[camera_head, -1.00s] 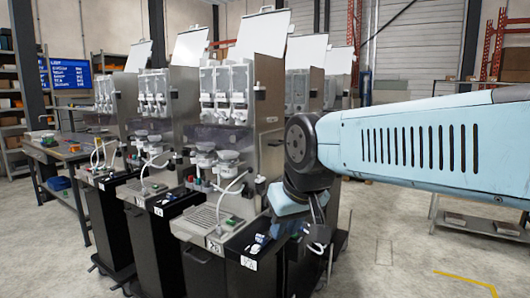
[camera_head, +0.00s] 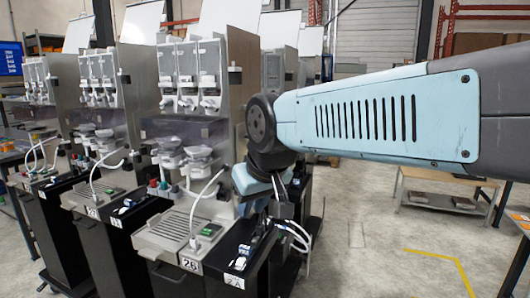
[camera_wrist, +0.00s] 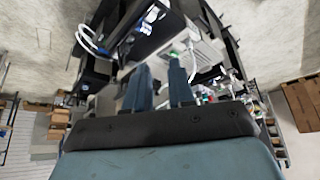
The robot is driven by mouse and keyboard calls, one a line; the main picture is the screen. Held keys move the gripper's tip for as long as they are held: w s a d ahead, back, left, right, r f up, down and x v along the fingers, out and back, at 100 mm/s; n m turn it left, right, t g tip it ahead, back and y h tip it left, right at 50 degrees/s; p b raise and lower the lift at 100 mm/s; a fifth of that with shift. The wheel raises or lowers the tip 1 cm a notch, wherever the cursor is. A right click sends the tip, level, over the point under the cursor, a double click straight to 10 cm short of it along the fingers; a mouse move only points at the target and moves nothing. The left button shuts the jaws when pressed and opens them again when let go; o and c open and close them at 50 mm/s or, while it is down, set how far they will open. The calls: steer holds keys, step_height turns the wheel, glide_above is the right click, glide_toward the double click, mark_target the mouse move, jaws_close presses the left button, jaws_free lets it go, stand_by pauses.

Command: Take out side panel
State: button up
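The nearest dispenser (camera_head: 190,85) stands left of my arm in the head view, with a grey upper housing, a grated tray (camera_head: 180,228) and a black lower cabinet (camera_head: 170,278). I cannot tell for sure which surface is the side panel; the dispenser's right flank is partly hidden behind my arm. My gripper (camera_wrist: 160,82) shows two blue-grey fingers in the wrist view, apart with a gap and nothing held between them. In the head view the gripper is at the dispenser's right side, its fingers not clear.
More dispensers (camera_head: 100,80) stand in a row to the left and behind, with raised white lids (camera_head: 215,18). White hoses (camera_head: 205,190) loop over the trays. A low bench (camera_head: 435,198) stands at the right. The concrete floor at the right front is open.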

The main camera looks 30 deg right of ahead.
steer(key=w+d+r+n+t, duration=0.2)
steer(key=w+d+n+t, duration=1.3)
steer(key=w+d, duration=0.6)
steer(key=shift+n+g+h, duration=0.4)
steer(key=shift+g, duration=0.1)
steer(key=w, duration=0.4)
steer(key=w+r, duration=0.1)
steer(key=w, duration=0.9)
steer(key=shift+d+r, duration=0.1)
steer(key=shift+r, duration=0.25)
steer(key=shift+c, duration=0.2)
jaws_close()
steer(key=shift+r, duration=0.2)
